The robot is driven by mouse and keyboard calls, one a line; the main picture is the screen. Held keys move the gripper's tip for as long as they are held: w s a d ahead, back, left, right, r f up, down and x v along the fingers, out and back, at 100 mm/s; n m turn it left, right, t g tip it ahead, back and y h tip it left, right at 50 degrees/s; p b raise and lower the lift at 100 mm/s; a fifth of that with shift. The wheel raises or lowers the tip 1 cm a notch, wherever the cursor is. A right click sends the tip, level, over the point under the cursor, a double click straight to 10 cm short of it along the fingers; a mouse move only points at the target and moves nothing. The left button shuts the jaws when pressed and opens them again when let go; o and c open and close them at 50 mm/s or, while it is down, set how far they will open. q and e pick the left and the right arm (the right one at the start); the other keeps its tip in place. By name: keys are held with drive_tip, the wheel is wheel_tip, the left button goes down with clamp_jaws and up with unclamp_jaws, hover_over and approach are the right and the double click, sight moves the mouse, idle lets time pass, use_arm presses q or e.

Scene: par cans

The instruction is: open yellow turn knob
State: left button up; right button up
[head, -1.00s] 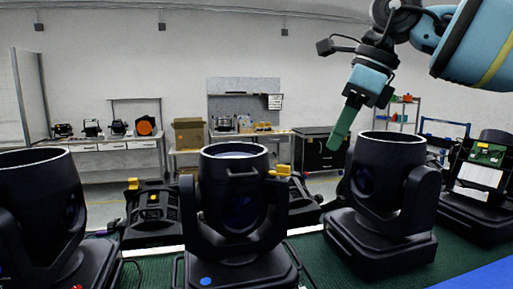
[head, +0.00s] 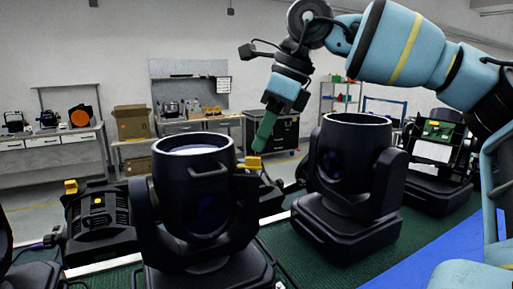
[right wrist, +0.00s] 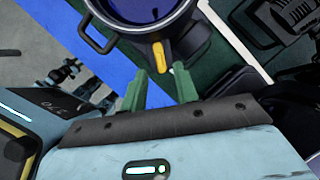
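The yellow turn knob (head: 248,162) sticks out from the right side of the middle black par can (head: 198,205), near the top of its yoke. My right gripper (head: 258,148) reaches in from the upper right, with its green fingers pointing down just above the knob. In the right wrist view the knob (right wrist: 162,58) lies just beyond and between the two green fingertips (right wrist: 157,75). The fingers stand apart with nothing between them. I cannot tell whether a finger touches the knob. The can's round rim and side handle show beyond it. My left gripper is not in view.
Another black can (head: 350,170) stands to the right, and a lower black fixture (head: 97,222) lies behind left with its own yellow knob (head: 70,187). All stand on a green table top (head: 285,262). A blue strip (head: 430,240) runs along its right side.

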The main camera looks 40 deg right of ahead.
sight(249, 163)
drive_tip(key=shift+x, duration=1.65)
drive_tip(key=shift+r, duration=0.1)
clamp_jaws()
